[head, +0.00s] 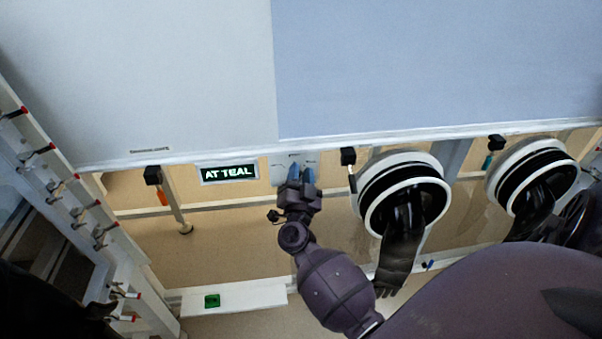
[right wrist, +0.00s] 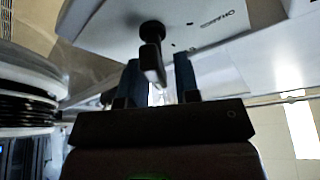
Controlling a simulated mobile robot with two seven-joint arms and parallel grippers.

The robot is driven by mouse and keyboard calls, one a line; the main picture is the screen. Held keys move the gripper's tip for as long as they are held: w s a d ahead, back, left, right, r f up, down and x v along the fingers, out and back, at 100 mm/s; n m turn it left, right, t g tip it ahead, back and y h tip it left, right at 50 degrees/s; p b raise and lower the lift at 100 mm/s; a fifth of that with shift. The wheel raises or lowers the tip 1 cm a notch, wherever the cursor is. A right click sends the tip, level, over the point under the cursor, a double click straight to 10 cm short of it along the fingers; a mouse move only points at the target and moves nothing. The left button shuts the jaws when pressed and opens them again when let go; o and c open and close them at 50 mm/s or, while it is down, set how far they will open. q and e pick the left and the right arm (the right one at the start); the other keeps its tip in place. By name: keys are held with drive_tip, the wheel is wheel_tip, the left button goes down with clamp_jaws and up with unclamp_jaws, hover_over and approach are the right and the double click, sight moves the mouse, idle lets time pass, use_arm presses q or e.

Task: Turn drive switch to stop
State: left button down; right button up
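The drive switch is a black knob with a bar-shaped handle (right wrist: 152,58) on a pale panel plate (right wrist: 215,45), seen in the right wrist view. The plate carries dark lettering, upside down in this view and hard to read. My right gripper (right wrist: 158,82) is open, its two blue fingers on either side of the handle with gaps visible; I cannot tell whether either touches it. In the head view the right gripper (head: 302,174) is up at the switch plate (head: 278,172) and hides the knob. My left gripper is not in view.
A lit sign reading "AT TEAL" (head: 229,173) is left of the switch plate. Round glove ports (head: 392,165) (head: 520,165) with black gloves (head: 402,245) are to the right. A rack with red-tipped pegs (head: 85,215) stands left. A green button (head: 212,301) is on a low white ledge.

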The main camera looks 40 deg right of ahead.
drive_tip(key=shift+o, duration=0.5)
drive_tip(key=v, duration=1)
drive_tip(key=shift+s+a, duration=0.25)
drive_tip(key=shift+a, duration=0.05)
drive_tip(key=shift+f, duration=0.1)
